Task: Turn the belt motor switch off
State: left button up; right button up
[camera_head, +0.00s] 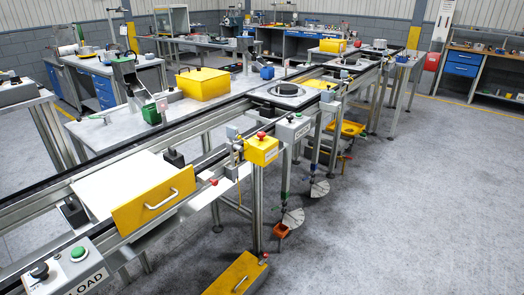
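No label naming a belt motor switch is readable. A grey control box (62,272) at the bottom left is marked LOAD; it carries a black rotary knob (39,270) and a green button (79,253). The knob's set position is too small to tell. Another grey box (293,129) beside the conveyor's middle also has a green button. A yellow box (262,151) with a red button on top (261,135) stands on a post in front of the conveyor. Neither of my grippers is in view.
A long conveyor (225,113) runs from bottom left to upper right. A white panel with a yellow front (150,202) and handle sits across it near the front. A yellow bin (203,83) stands behind. Another yellow handled piece (236,277) is low down. The right floor (420,200) is clear.

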aim_at(260, 134)
jog(key=i+l, duration=0.55)
jog(key=i+l+u, duration=0.5)
jog(key=l, duration=0.25)
